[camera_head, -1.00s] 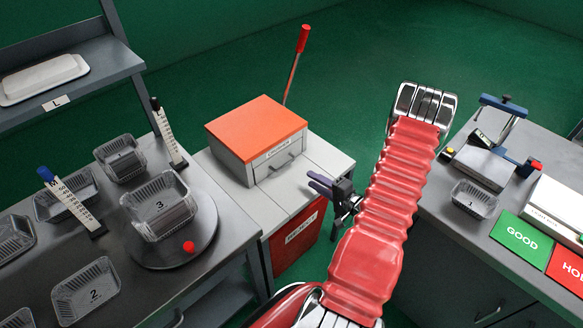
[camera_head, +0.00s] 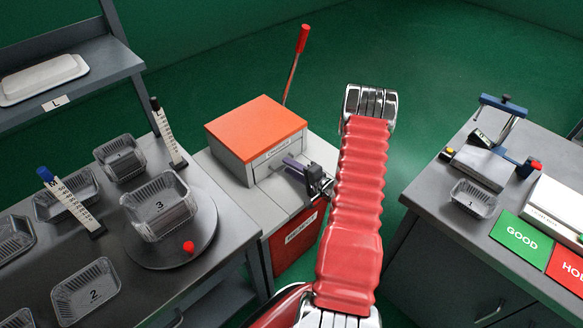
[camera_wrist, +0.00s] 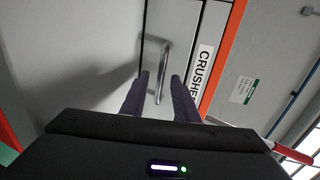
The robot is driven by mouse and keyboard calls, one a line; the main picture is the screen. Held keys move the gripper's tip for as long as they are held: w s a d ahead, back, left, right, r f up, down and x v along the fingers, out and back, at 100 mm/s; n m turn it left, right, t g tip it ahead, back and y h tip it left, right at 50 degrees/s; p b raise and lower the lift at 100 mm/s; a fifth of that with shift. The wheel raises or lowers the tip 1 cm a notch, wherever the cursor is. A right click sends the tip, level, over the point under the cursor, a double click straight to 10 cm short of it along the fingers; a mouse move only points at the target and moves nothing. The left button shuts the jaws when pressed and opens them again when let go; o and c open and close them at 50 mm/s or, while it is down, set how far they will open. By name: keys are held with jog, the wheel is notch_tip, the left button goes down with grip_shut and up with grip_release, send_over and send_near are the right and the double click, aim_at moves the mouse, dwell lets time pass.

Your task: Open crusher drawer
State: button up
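The crusher (camera_head: 238,142) is a grey box with an orange top, standing on a grey cabinet. Its drawer (camera_head: 276,159) faces front right and looks closed. In the wrist view the metal drawer handle (camera_wrist: 163,68) runs lengthwise, beside the CRUSHER label (camera_wrist: 203,70). My gripper (camera_head: 290,165) is at the drawer front. In the wrist view my gripper (camera_wrist: 160,80) is open, with one dark finger on each side of the handle's near end. I cannot tell whether the fingers touch it.
A red lever (camera_head: 303,40) rises behind the crusher. A red bin (camera_head: 294,243) sits in the cabinet below. A dark table with a round turntable (camera_head: 190,252) and clear trays is at left. The right bench (camera_head: 435,190) holds a press and signs.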

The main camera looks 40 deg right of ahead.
grip_shut()
dwell(0.3)
dwell(0.4)
jog(key=shift+d, duration=0.15)
jog(key=shift+s+f, duration=0.1)
